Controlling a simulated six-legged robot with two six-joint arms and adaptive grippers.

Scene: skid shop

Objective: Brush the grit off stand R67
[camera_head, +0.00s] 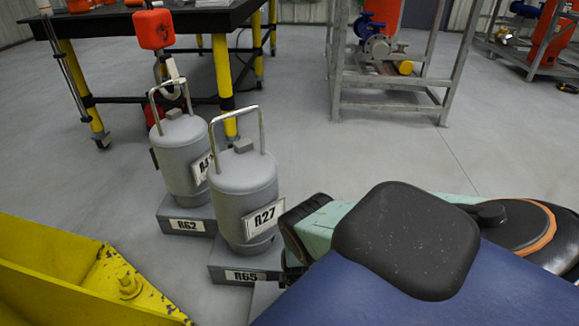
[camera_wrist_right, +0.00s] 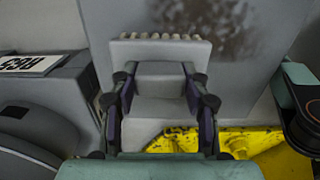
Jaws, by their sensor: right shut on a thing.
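In the right wrist view my right gripper (camera_wrist_right: 160,78) is shut on a grey brush (camera_wrist_right: 120,50) with a row of pale bristles along its far edge. A grey stand surface (camera_wrist_right: 110,15) lies just beyond the bristles, with a brown patch of grit (camera_wrist_right: 205,25) on it. I cannot tell whether the bristles touch it. No R67 label shows. In the head view a grey stand edge (camera_head: 262,300) shows beside the stand labelled R65 (camera_head: 222,272), mostly hidden by my right arm. The right gripper is largely hidden there. My left gripper is not in view.
A grey cylinder marked R27 (camera_head: 235,190) stands on R65. Another cylinder (camera_head: 178,150) stands on stand R62 (camera_head: 180,212). A yellow frame (camera_head: 75,270) is at the lower left, a black-topped table (camera_head: 200,20) behind. The middle floor is clear.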

